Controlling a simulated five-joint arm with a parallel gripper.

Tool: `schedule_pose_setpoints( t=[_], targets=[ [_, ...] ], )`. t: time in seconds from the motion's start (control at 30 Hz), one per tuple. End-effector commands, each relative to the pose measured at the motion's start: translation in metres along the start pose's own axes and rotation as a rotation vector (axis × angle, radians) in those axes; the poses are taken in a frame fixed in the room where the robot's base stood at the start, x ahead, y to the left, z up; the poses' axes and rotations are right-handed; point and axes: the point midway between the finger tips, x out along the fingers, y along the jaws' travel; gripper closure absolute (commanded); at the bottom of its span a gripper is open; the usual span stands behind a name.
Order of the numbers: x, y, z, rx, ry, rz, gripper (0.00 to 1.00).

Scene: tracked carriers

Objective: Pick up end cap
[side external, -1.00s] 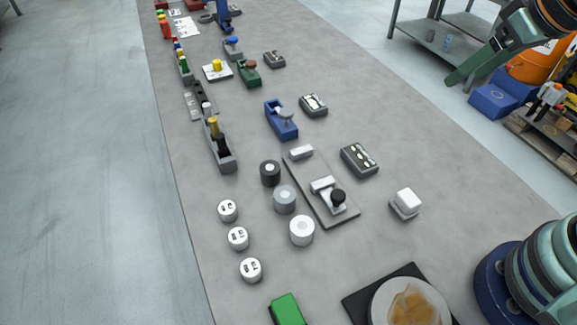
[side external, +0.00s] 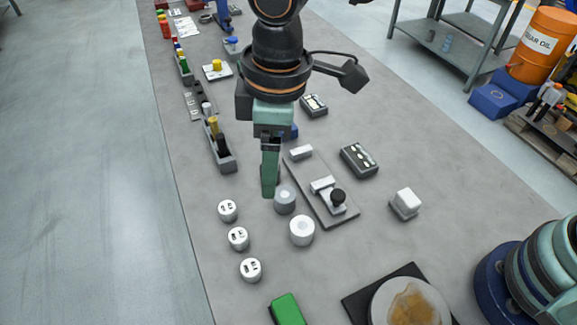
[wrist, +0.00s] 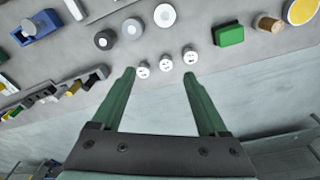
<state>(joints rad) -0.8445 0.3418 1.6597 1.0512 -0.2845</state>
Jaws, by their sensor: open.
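Three short white caps with dark marks on top stand in a row: one at the back (side external: 228,210), one in the middle (side external: 238,238) and one in front (side external: 250,270). Which one is the end cap I cannot tell. In the wrist view the three caps (wrist: 143,70) (wrist: 166,62) (wrist: 190,57) lie near and just beyond the fingertips. My gripper (side external: 268,192) points down, above and to the right of the caps in the side view. In the wrist view my gripper (wrist: 159,76) is open, with nothing held between its green fingers.
A grey cylinder (side external: 285,200) and a white cylinder (side external: 302,230) stand right of the caps; a dark cylinder (wrist: 104,40) is hidden behind my gripper in the side view. A grey fixture plate (side external: 325,207) lies further right. A green block (side external: 287,309) stands in front. Bench left of the caps is clear.

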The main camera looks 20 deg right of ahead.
Motion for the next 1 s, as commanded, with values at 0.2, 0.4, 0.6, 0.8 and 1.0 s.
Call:
schedule_pose_setpoints(
  t=[0.2, 0.4, 0.6, 0.8, 1.0],
  targets=[
    [0.042, -0.065, -0.033, -0.202, -0.068, -0.030, 0.23],
    [0.059, -0.081, -0.038, -0.249, -0.085, -0.036, 0.23],
    [0.091, -0.081, -0.034, -0.248, -0.087, -0.036, 0.23],
    [0.116, -0.081, -0.032, -0.246, -0.084, -0.036, 0.23],
    [0.129, -0.080, -0.030, -0.246, -0.086, -0.036, 0.23]
  ],
)
